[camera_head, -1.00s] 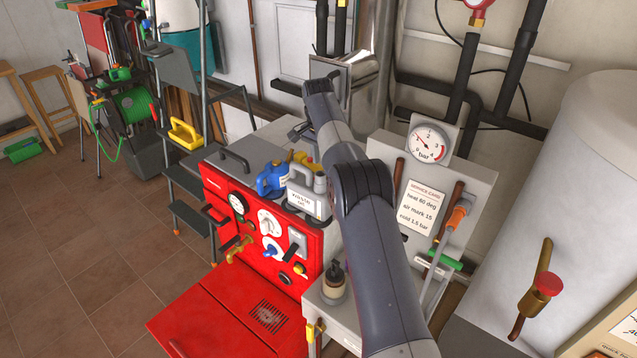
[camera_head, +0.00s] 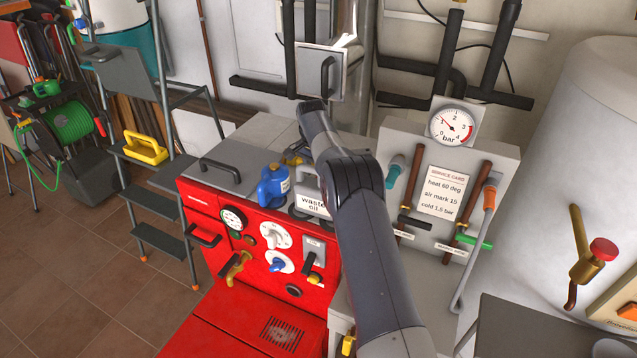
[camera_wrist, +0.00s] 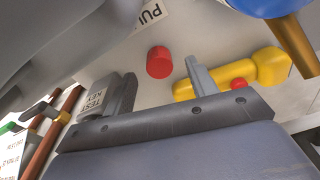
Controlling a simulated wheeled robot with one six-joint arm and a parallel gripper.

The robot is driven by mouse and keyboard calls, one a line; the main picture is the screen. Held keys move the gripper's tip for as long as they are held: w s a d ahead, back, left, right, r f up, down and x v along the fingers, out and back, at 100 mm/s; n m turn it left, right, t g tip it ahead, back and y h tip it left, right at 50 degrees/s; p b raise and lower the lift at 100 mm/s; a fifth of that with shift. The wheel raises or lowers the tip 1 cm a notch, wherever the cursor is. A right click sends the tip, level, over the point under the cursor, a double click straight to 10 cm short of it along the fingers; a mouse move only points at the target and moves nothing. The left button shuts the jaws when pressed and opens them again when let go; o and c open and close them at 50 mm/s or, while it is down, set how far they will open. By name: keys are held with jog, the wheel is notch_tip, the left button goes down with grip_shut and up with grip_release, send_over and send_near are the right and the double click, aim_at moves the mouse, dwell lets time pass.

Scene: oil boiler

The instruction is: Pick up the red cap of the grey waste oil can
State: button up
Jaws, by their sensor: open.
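The grey waste oil can (camera_head: 307,203), with its white label, stands on the red boiler's top in the head view, partly hidden by my arm. In the wrist view a short red cap (camera_wrist: 159,61) shows against a pale surface. Whether it sits on the can or lies loose is hard to tell. My gripper (camera_wrist: 158,76) is open and empty, with the cap appearing between its fingers and slightly beyond them. In the head view my arm hides the cap, and the gripper cannot be made out.
A blue can (camera_head: 273,186) stands left of the waste oil can; its brass-coloured spout (camera_wrist: 293,40) shows in the wrist view. A yellow object (camera_wrist: 238,74) with a red spot lies right of the cap. A grey piece labelled TEST KEY (camera_wrist: 99,98) is at left. The service card panel (camera_head: 443,193) stands right.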

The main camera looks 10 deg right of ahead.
jog(key=shift+d+f+p, duration=0.15)
jog(key=shift+f+p, duration=0.15)
jog(key=shift+f, duration=1.25)
jog(key=shift+c, duration=0.3)
jog(key=c, duration=1)
